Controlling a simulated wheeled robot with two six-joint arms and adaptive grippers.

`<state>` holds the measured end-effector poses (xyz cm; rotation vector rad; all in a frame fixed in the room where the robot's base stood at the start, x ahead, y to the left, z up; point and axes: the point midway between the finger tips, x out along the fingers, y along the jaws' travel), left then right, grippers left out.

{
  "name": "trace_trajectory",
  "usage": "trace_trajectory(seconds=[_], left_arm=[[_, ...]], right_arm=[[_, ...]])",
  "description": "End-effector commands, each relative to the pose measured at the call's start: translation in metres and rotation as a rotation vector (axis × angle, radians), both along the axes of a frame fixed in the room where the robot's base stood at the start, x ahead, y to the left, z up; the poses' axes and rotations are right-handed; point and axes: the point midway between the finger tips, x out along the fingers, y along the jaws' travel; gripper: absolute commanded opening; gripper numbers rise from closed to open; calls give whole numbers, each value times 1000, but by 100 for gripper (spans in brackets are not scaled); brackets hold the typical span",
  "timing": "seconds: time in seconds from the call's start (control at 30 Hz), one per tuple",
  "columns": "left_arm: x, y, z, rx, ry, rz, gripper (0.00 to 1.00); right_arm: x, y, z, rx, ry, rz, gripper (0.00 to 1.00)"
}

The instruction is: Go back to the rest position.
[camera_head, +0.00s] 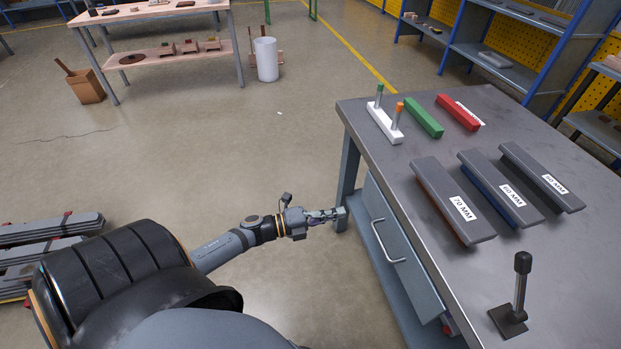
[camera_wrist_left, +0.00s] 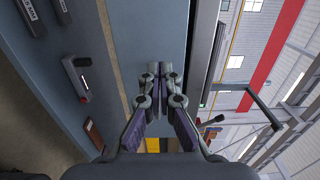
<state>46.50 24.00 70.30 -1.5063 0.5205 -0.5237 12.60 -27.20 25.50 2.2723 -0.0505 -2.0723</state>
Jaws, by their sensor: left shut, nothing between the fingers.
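My left gripper (camera_head: 338,215) is at the end of my left arm, low beside the left side of the grey metal workbench (camera_head: 400,160). It points toward the bench leg; whether it touches the leg I cannot tell. In the left wrist view its fingers (camera_wrist_left: 160,72) are together with nothing between them, in front of a grey-blue surface. My right gripper is not in view.
The workbench carries a white base with two pegs (camera_head: 384,123), a green bar (camera_head: 424,118), a red bar (camera_head: 458,112), three labelled grey blocks (camera_head: 452,198) and a black-knobbed lever (camera_head: 520,290). A drawer handle (camera_head: 388,240) sticks out.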

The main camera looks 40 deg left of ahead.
Motion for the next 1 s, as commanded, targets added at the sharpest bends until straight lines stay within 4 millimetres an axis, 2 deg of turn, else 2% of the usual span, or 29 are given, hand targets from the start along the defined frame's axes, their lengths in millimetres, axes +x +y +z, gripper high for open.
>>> trace_trajectory(seconds=[0.1,0.3,0.67,0.77,0.87,0.97,1.0], left_arm=[[-20,15,1,3,4,-3,0],[-38,29,1,1,1,-1,0],[-40,31,0,-1,-1,0,0],[-38,37,-7,-11,23,29,0],[-32,64,-43,-64,134,158,0],[-35,106,-110,-176,337,388,0],[-44,121,-142,-232,430,491,0]], right_arm=[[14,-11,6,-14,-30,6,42],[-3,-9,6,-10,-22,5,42],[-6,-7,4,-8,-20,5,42],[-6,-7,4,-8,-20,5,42],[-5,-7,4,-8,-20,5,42],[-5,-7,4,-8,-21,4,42],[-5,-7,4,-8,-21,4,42]])
